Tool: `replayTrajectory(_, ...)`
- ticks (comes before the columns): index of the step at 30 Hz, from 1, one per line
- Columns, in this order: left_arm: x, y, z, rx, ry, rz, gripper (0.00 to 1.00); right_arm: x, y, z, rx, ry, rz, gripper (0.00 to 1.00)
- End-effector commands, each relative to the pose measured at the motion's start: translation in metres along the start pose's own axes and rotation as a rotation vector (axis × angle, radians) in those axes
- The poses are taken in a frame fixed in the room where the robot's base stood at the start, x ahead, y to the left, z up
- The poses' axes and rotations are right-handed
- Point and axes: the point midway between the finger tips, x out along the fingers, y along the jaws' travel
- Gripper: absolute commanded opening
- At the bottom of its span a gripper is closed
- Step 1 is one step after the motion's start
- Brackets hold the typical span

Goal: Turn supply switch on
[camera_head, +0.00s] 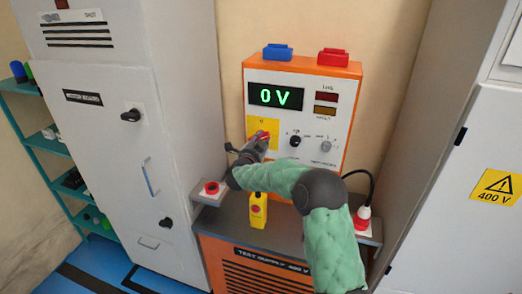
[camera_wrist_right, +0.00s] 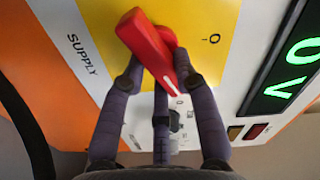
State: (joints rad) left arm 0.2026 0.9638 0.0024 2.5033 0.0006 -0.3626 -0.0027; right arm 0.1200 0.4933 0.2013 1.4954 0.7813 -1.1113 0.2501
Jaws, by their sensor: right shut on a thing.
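The supply switch has a red handle (camera_head: 262,136) on a yellow plate (camera_head: 254,128) at the lower left of the orange-framed test panel. In the right wrist view the red handle (camera_wrist_right: 150,48) stands at a slant, with a white mark near its lower end. A "SUPPLY" label is beside the plate, and an "O" mark is on it. My right gripper (camera_head: 257,143) is at the switch. In the wrist view its fingers (camera_wrist_right: 160,78) are closed around the handle's lower part. The display (camera_head: 276,96) reads 0 V in green. My left gripper is not in view.
Grey cabinets stand to the left (camera_head: 105,140) and right (camera_head: 455,200). Below the panel, a bench holds a red button box (camera_head: 211,188), a yellow box (camera_head: 258,211) and a red plug (camera_head: 363,213). Two knobs sit right of the switch. Blue and red blocks lie on top.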

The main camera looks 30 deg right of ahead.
Motion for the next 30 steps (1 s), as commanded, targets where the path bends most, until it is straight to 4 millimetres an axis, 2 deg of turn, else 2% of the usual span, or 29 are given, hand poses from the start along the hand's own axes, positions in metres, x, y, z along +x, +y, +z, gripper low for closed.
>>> replayTrajectory(1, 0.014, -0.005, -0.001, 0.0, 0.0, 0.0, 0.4, 0.0, 0.005, 0.002, 0.047, 0.003, -0.003, 0.0)
replayTrajectory(3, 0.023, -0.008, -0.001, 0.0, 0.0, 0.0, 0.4, 0.0, 0.006, 0.002, 0.109, 0.002, -0.002, 0.0)
replayTrajectory(12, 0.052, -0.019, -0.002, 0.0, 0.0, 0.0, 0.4, 0.0, 0.007, 0.003, 0.327, 0.002, -0.001, 0.0)
replayTrajectory(21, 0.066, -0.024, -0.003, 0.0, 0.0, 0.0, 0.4, 0.0, 0.006, 0.003, 0.443, 0.003, 0.0, 0.0)
replayTrajectory(30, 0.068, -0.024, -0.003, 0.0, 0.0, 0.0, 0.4, 0.0, 0.006, 0.003, 0.47, 0.002, 0.001, 0.0)
